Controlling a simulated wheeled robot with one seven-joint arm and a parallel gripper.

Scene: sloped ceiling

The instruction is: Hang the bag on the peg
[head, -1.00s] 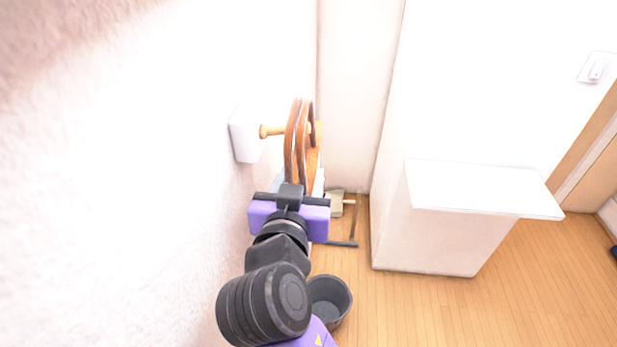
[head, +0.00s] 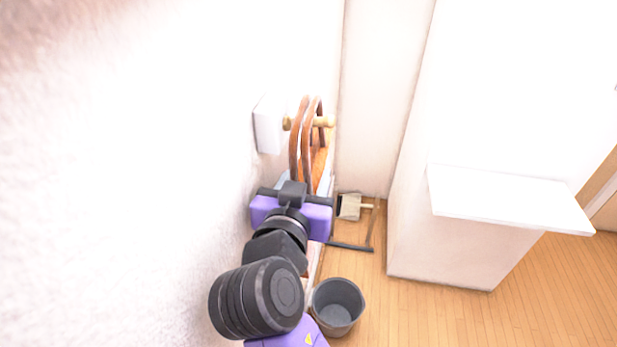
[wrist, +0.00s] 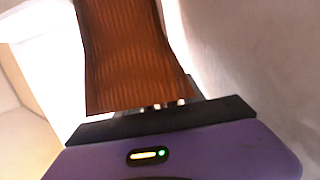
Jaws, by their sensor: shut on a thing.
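The bag has brown looped handles (head: 295,150) that stand upright in the head view, with an orange-brown body partly showing below them. The wooden peg (head: 325,121) sticks out to the right from a white wall block (head: 268,125). The peg's base shows left of the handles and its tip shows at their right, so it appears to run through the loops. My gripper (head: 292,188) is below the peg, shut on the bag. Its fingertips and the exact grasp are hidden. A brown ribbed part of the bag (wrist: 125,55) rises from my gripper in the wrist view.
The textured white wall is close on the left. A grey bucket (head: 337,305) and a dustpan (head: 350,206) are on the wooden floor below. A white ledge (head: 510,197) juts out at right. Open floor lies at lower right.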

